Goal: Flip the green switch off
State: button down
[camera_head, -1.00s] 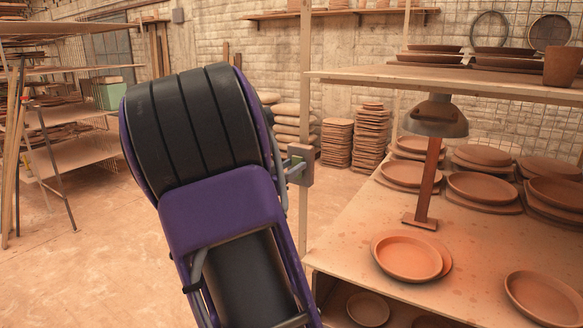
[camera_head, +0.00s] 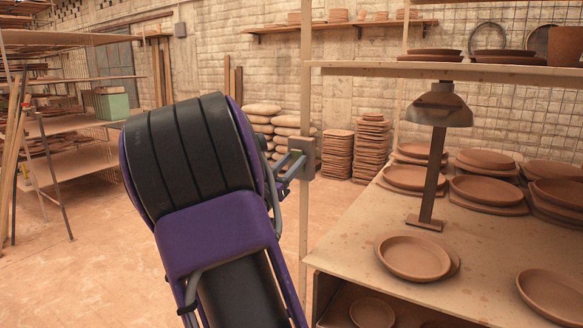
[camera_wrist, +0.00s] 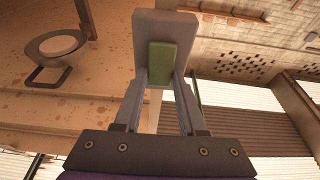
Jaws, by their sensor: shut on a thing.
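The green switch (camera_wrist: 161,61) shows in the wrist view on the face of a grey box (camera_wrist: 165,28). In the head view the grey box (camera_head: 309,155) is fixed to a pale upright post at the shelf's near left corner, with a bit of green (camera_head: 296,158) at its side. My gripper (camera_wrist: 162,80) is shut on the green switch, one finger on each side. In the head view my gripper (camera_head: 287,163) reaches the box from the left, partly hidden behind my arm. The finger contact is too small to see clearly. The lamp (camera_head: 438,108) on the shelf shows no glow.
The wooden shelf (camera_head: 340,250) with clay plates fills the right, with an upper board (camera_head: 440,70) above. The pale post (camera_head: 306,90) stands close by my gripper. Stacked tiles (camera_head: 337,155) and sacks stand by the wall behind.

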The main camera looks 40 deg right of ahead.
jog(key=shift+c, duration=2.4)
grip_release()
jog(key=v, duration=1.7)
jog(key=shift+s+a, duration=0.15)
jog(key=shift+s, duration=0.05)
